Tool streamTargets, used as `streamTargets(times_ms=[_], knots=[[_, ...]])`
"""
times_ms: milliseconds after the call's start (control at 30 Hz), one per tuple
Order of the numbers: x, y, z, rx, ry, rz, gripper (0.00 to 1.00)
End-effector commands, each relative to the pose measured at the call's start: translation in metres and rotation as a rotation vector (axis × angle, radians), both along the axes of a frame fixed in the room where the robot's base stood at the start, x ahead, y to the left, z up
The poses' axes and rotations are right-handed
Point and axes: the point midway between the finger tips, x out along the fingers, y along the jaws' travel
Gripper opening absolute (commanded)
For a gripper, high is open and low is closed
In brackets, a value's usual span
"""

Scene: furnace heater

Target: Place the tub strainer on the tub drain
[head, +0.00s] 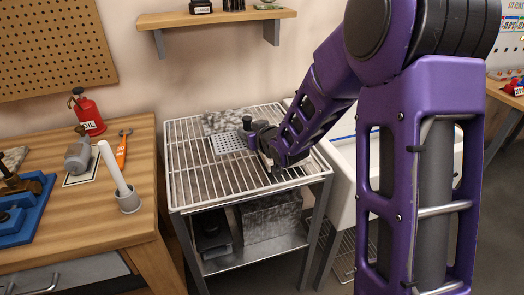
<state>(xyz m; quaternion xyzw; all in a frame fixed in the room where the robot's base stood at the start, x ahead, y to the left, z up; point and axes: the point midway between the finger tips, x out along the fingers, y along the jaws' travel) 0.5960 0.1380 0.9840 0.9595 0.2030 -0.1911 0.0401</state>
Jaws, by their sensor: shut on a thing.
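The tub strainer, a flat light-grey perforated plate (225,145), shows over the wire-topped rack in the middle of the head view. My gripper (251,140) is at the plate's right edge and is shut on it. My wrist and fingers hide that edge. I cannot tell whether the plate touches the wires or is held just above them. The white tub (343,165) stands right of the rack, largely hidden behind my purple arm. The tub drain is not visible.
The metal rack (187,184) has a grey mottled slab at its back and items on its lower shelf. A wooden bench (140,215) at left holds a red oil can (87,113), an orange wrench (122,148) and a white rod in a cup. A wall shelf (215,16) hangs above.

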Motion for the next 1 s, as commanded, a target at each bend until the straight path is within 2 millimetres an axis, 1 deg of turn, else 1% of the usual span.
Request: streamTargets(times_ms=[67,133,167,300,433,667,833,900,1000], knots=[[0.002,0.005,0.003,0.000,-0.003,0.012,0.00],[0.002,0.007,0.002,0.000,-0.001,0.018,0.00],[0.002,0.008,-0.001,0.001,0.000,0.020,0.00],[0.002,0.009,-0.027,0.001,0.004,0.023,0.00],[0.002,0.008,-0.049,0.000,0.002,0.021,0.00],[0.002,0.008,-0.066,0.000,0.000,0.022,0.00],[0.002,0.009,-0.092,0.001,0.002,0.022,0.00],[0.002,0.008,-0.095,0.001,-0.001,0.022,0.00],[0.003,0.008,-0.094,0.000,-0.003,0.021,0.00]])
